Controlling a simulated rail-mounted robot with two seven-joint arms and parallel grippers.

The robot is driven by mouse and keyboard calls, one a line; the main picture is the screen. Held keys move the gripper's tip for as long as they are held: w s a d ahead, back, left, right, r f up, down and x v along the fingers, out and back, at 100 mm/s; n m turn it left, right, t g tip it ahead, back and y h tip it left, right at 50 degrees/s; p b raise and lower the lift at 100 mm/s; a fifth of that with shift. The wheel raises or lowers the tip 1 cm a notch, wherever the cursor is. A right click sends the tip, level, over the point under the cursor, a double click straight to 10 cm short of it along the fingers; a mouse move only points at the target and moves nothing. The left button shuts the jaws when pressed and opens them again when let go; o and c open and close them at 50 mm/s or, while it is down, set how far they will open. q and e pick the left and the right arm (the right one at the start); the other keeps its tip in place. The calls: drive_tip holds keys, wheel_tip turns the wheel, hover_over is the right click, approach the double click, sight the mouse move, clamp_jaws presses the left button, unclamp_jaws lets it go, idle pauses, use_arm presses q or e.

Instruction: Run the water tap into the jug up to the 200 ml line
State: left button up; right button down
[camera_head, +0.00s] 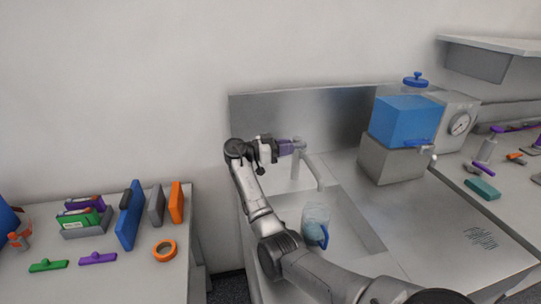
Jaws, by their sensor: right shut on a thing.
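The grey tap (296,163) stands at the back of the sink, its spout curving forward and down to the right. My right gripper (294,146) is at the top of the tap, shut on its lever; the purple fingers hide most of the lever. The clear jug (317,213) with a blue handle (323,238) stands in the sink below the spout. Its lower part looks bluish, but the water level and the 200 ml line are too small to read. I cannot make out a stream. My left gripper is not in view.
A blue tank (405,122) with its own tap stands on a grey block (392,160) right of the sink. A gauge box (457,118) is behind it. The left bench (120,285) holds an orange tape roll (165,251) and upright panels. The right counter's front is clear.

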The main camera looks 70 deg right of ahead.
drive_tip(key=c, duration=1)
unclamp_jaws()
drive_tip(key=shift+w, duration=0.1)
drive_tip(key=v, duration=1.3)
drive_tip(key=shift+w+a, duration=0.2)
drive_tip(key=shift+w, duration=0.05)
drive_tip(key=shift+r+p, duration=0.15)
drive_tip(key=shift+p, duration=0.2)
